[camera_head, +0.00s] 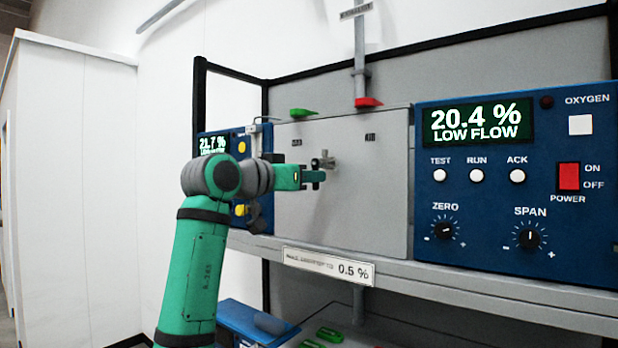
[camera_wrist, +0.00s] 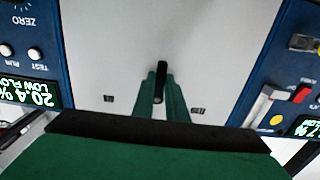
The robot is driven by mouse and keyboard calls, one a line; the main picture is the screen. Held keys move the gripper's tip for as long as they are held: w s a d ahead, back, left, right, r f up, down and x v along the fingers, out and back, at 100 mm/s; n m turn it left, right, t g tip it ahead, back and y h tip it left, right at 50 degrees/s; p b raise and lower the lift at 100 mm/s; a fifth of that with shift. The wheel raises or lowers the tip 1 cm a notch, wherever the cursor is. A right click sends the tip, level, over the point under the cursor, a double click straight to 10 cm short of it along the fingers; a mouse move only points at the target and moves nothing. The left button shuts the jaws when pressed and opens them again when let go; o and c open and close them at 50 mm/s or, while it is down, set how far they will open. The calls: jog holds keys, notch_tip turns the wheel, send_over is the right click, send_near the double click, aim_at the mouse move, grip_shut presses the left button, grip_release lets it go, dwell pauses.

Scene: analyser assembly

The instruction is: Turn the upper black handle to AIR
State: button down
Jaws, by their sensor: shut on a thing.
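The upper black handle (camera_wrist: 159,84) shows in the wrist view between my two green fingers, against a light grey panel (camera_head: 345,215). My gripper (camera_head: 316,178) is shut on it; in the head view the gripper hides most of the handle. A metal fitting (camera_head: 323,161) shows just above the fingertips. Two small dark labels sit on the panel, a left one (camera_head: 296,142) and a right one (camera_head: 370,137); their words are too small to read, so I cannot tell which is AIR. In the wrist view the handle runs nearly vertical.
A blue oxygen analyser (camera_head: 520,180) reading 20.4 % LOW FLOW stands right of the panel. Another blue analyser (camera_head: 213,144) stands at left, partly behind my arm. A green lever (camera_head: 303,113) and a red lever (camera_head: 368,102) sit along the panel's top. A shelf edge (camera_head: 450,290) runs below.

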jog(key=n, duration=0.5)
jog(key=s+d+r+n, duration=0.1)
jog(key=n, duration=0.4)
jog(key=d+r+n, duration=0.1)
jog(key=n, duration=0.4)
jog(key=shift+s+r, duration=0.2)
jog(key=shift+s, duration=0.1)
jog(key=shift+r+n, duration=0.2)
jog(key=shift+n, duration=0.5)
jog(key=shift+r+n, duration=0.15)
jog(key=shift+n, duration=0.55)
jog(key=c, duration=1.8)
grip_release()
jog(key=shift+o, duration=0.2)
jog(key=shift+d, duration=0.1)
